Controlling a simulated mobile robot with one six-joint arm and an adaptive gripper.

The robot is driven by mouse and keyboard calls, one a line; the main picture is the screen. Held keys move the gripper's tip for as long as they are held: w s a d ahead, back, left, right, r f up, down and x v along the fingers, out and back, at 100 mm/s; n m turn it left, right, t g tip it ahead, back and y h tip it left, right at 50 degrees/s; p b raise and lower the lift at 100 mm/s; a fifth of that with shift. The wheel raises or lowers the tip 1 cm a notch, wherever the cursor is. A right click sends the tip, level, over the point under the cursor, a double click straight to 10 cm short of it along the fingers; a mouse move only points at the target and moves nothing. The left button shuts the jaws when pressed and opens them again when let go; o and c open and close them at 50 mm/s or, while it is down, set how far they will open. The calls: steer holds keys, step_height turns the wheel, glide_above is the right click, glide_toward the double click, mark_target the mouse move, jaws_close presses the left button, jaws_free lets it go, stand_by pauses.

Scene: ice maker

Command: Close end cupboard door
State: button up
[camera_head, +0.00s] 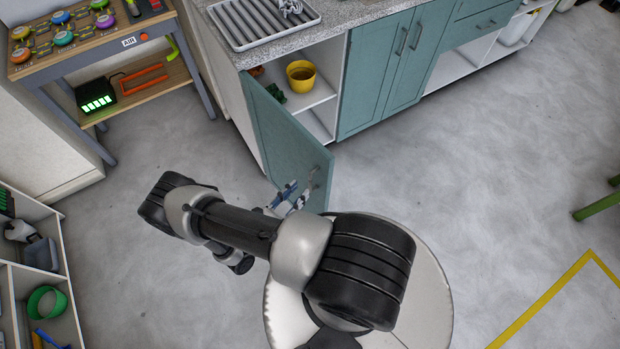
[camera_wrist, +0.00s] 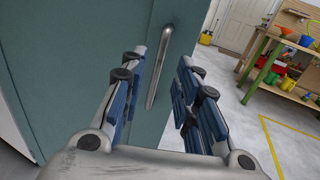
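The teal end cupboard door (camera_head: 285,140) stands swung open from the end of the counter unit. The shelves (camera_head: 316,92) behind it are exposed. In the wrist view the door (camera_wrist: 95,50) fills the left half, with its upright metal bar handle (camera_wrist: 161,50) near its free edge. My gripper (camera_wrist: 158,85) is open, and the handle shows between its two blue-padded fingers. I cannot tell whether a finger touches it. In the head view my gripper (camera_head: 286,196) is at the door's free edge, partly hidden by my arm.
A yellow pot (camera_head: 300,76) stands on the cupboard's upper shelf. Closed teal doors (camera_head: 385,70) adjoin it on the right. A workbench (camera_head: 130,45) is at the upper left and a low shelf (camera_head: 60,250) at the lower left. The floor (camera_head: 470,165) to the right is clear.

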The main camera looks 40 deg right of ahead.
mark_target(310, 179)
steer(key=d, duration=0.6)
steer(key=shift+w+d, duration=0.4)
steer(key=shift+c, duration=0.4)
jaws_close()
